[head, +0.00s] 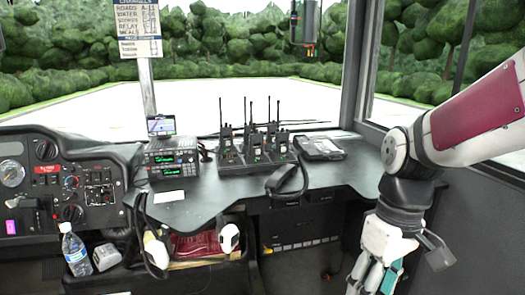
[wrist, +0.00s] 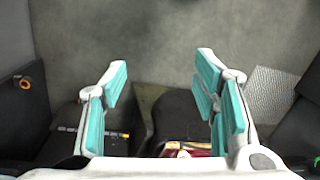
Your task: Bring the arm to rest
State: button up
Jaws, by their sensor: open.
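My arm comes in from the right edge of the head view and bends down at the elbow. My gripper (head: 368,284) points downward at the lower right of the head view, in front of the dashboard and below its top; its fingertips are at or past the bottom edge. In the wrist view my gripper (wrist: 160,90) has its two teal-padded fingers wide apart, with nothing between them. Grey floor (wrist: 170,40) shows beyond the fingertips.
Several radios stand in a charger (head: 254,160) on the dashboard (head: 215,198). A radio unit (head: 172,158) stands left of it, and a dark case (head: 318,147) lies right. An open bin (head: 190,277) holds a red packet (head: 198,246). A water bottle (head: 75,250) stands at lower left.

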jog(key=s+d+r+m+t+h, duration=0.1)
jog(key=s+r+m, duration=0.2)
jog(key=s, duration=0.6)
jog(key=s+r+m+t, duration=0.1)
jog(key=s+r+m, duration=0.2)
jog(key=s, duration=0.6)
notch_tip(320, 180, up, 19)
jog(key=t+p, duration=0.3)
jog(key=p, duration=1.5)
jog(key=shift+w+a+r+n, duration=0.15)
jog(key=shift+w+a+n, duration=0.05)
jog(key=shift+n, duration=0.1)
